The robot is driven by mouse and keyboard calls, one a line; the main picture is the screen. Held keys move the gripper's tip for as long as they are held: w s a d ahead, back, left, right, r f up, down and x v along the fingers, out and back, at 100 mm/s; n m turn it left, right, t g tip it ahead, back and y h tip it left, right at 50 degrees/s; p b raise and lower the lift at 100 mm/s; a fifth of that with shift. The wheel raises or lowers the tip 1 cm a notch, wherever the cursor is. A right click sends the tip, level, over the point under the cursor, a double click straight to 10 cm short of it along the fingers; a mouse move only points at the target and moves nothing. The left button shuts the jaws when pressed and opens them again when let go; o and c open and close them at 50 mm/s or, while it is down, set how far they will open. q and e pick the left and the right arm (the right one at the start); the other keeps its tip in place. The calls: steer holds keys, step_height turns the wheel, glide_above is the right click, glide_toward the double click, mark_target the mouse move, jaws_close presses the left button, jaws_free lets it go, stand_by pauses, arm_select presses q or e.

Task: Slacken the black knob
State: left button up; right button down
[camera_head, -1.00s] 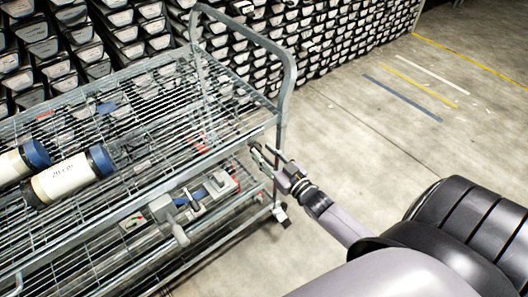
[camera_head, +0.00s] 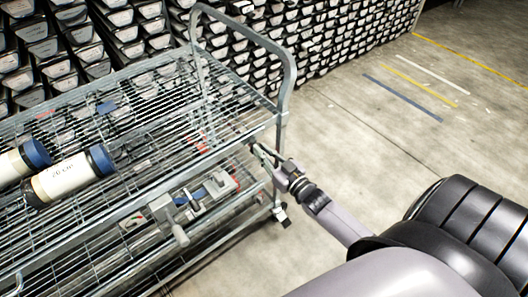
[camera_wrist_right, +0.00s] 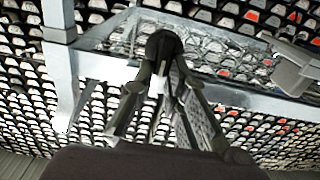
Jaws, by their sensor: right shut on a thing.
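The black knob (camera_wrist_right: 164,43) shows in the right wrist view as a dark rounded shape at the upper middle, between the fingertips. My right gripper (camera_wrist_right: 164,68) is shut on it, with one finger on each side. In the head view my right gripper (camera_head: 261,153) is at the right end of the wire cart (camera_head: 235,143), just below the upper shelf's corner. The knob is too small and covered to make out there. My left gripper is not in view.
Two capped pale tubes (camera_head: 70,178) lie on the upper shelf. A grey clamp-like tool (camera_head: 205,192) with a blue part lies on the lower shelf, close to my right gripper. Stacked trays (camera_head: 335,30) line the back. The floor to the right is clear.

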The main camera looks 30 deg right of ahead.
steer(key=shift+a+n, duration=0.1)
steer(key=shift+n, duration=0.2)
steer(key=n, duration=0.4)
steer(key=a+f+n, duration=0.1)
steer(key=n, duration=0.9)
steer(key=shift+s+a+f, duration=0.1)
steer(key=shift+a+f, duration=0.2)
steer(key=shift+a, duration=0.05)
steer(key=n+b, duration=0.1)
steer(key=n, duration=0.1)
steer(key=n+b, duration=0.1)
steer(key=n, duration=0.1)
steer(key=n+b, duration=0.1)
steer(key=shift+f+n, duration=0.35)
steer(key=shift+n, duration=0.05)
steer(key=c, duration=1.6)
jaws_free()
